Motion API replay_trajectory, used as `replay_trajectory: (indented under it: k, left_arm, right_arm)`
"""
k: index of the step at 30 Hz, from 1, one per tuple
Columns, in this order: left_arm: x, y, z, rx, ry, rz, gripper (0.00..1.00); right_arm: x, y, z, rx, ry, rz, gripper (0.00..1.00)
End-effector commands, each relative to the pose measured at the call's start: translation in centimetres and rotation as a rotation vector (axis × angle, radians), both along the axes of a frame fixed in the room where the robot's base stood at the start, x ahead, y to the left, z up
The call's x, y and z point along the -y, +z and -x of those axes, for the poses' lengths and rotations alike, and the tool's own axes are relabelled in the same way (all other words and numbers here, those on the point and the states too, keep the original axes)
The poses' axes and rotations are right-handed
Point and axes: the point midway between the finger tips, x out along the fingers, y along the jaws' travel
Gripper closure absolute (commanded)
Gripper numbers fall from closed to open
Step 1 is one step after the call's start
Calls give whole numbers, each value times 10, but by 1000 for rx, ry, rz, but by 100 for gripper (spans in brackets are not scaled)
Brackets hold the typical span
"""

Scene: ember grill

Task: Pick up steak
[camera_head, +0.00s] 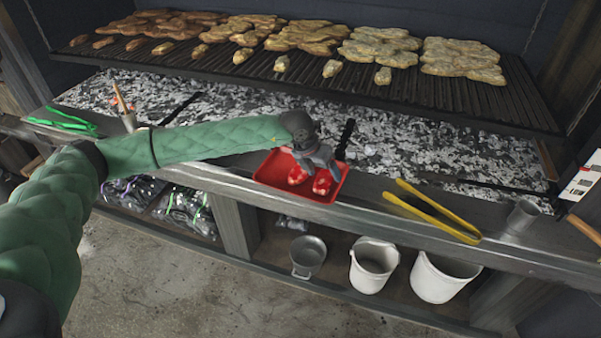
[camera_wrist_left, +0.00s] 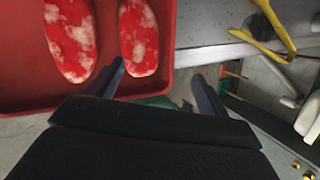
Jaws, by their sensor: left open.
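Two red, white-marbled steaks lie side by side in a red tray (camera_head: 270,172) on the counter's front ledge. In the head view the left steak (camera_head: 297,176) and the right steak (camera_head: 322,182) show below my left gripper (camera_head: 318,167), which is over the tray and partly hides them. In the left wrist view the steaks (camera_wrist_left: 70,38) and (camera_wrist_left: 139,38) lie in the tray (camera_wrist_left: 20,92). My left gripper (camera_wrist_left: 160,75) is open there, one fingertip near the lower end of the right steak, the other beyond the tray's edge. My right gripper is not in view.
Yellow tongs (camera_head: 432,210) lie right of the tray, and a black-handled tool (camera_head: 345,138) stands just behind it. Ash and coals (camera_head: 430,150) lie behind the ledge, under a grill rack (camera_head: 300,85) with several pieces of food. White buckets (camera_head: 373,266) stand on the shelf below.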

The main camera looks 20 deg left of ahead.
Motion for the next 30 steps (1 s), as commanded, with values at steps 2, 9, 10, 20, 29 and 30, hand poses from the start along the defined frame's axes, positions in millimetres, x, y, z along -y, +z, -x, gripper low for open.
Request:
replay_trajectory:
  k: [2,9,10,20,29,30]
  left_arm:
    - [-35,6,-15,17,36,-111,22]
    - [-89,14,-33,35,99,-278,22]
    - [-91,13,-34,36,101,-284,22]
    - [-91,-9,-40,36,103,-287,22]
    - [-89,-23,-44,36,102,-288,22]
    - [-89,-25,-45,36,102,-288,22]
  right_arm:
    - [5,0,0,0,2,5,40]
    - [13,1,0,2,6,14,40]
    - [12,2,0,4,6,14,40]
    - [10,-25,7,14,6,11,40]
    - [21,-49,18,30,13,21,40]
    - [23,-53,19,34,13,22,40]
